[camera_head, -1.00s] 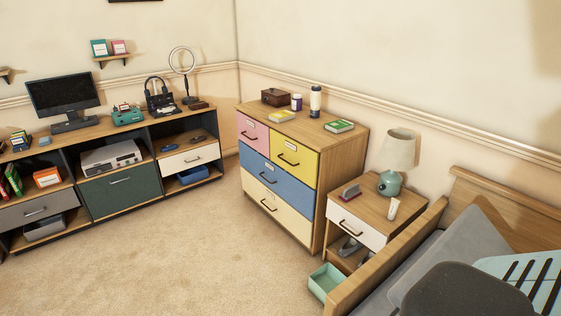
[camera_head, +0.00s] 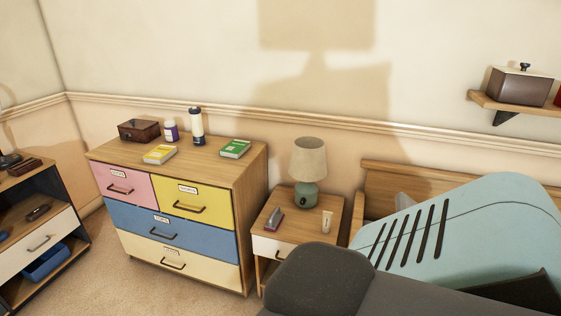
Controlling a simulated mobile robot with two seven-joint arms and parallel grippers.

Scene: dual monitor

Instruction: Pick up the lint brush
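I cannot identify the lint brush for sure. A small pink-and-grey object (camera_head: 274,219) rests on the left part of the nightstand top (camera_head: 293,233); its form is too small to tell whether it is a brush. A white cylinder with dark ends (camera_head: 196,127) stands upright on the wooden dresser (camera_head: 215,163); I cannot tell what it is. A small dark object (camera_head: 38,212) lies on the shelf at the left, also too small to name. Neither of my grippers is in view.
A lamp (camera_head: 308,165) and a pale tube (camera_head: 327,222) stand on the nightstand. The dresser top holds a brown box (camera_head: 139,130), a purple-and-white jar (camera_head: 171,131) and two books. Large teal and dark grey forms, possibly mine, block the lower right. Carpet (camera_head: 105,262) shows at lower left.

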